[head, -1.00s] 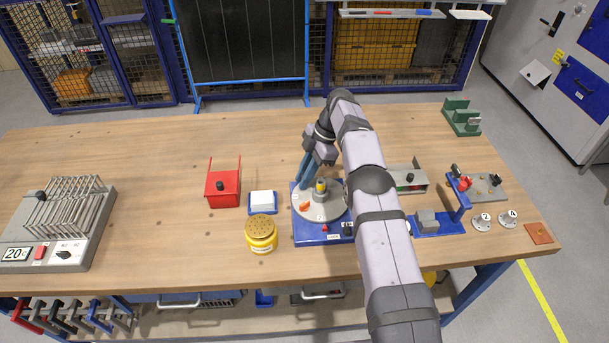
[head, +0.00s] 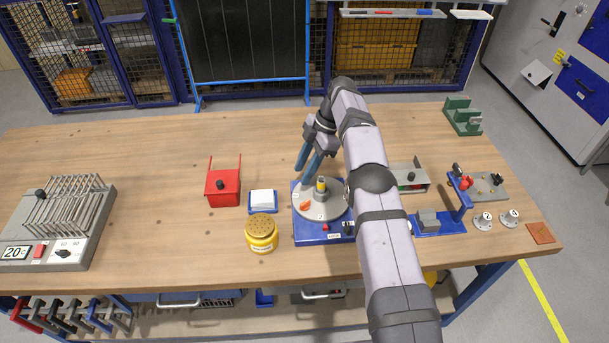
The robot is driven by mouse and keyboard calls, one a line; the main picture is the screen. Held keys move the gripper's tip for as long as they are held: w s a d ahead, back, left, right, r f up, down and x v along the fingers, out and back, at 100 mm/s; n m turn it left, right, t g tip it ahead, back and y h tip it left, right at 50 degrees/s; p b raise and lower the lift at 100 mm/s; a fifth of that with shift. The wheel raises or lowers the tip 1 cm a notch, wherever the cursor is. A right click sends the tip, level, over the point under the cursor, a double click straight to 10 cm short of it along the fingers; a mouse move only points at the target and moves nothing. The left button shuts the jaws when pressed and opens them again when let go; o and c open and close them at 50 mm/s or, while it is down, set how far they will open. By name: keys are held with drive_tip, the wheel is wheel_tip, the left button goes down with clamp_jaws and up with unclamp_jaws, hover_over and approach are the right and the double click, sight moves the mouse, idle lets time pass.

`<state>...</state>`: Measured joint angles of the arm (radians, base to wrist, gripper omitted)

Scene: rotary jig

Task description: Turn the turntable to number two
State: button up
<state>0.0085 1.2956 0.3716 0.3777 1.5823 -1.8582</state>
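The turntable is a round grey disc (head: 311,213) on a blue base (head: 312,238), right of the table's middle. A grey hub with a yellow post (head: 321,186) stands at its centre, and an orange piece (head: 305,206) sits on its left part. A small red marker (head: 325,227) is on the base in front of the disc. The numbers on the disc are too small to read surely. My gripper (head: 304,176) is above the disc's back left edge, its two blue fingers apart with nothing seen between them. My arm hides the right side of the jig.
A white block in a blue tray (head: 262,209) and a yellow perforated-lid jar (head: 262,234) stand close left of the jig. A red box (head: 223,187) is farther left. A blue stand (head: 438,222) is to the right. The table behind the jig is clear.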

wheel_tip(320, 180, up, 7)
drive_tip(key=p, duration=0.5)
drive_tip(key=shift+r+p, duration=0.15)
drive_tip(key=shift+p, duration=0.2)
drive_tip(key=shift+c, duration=0.7)
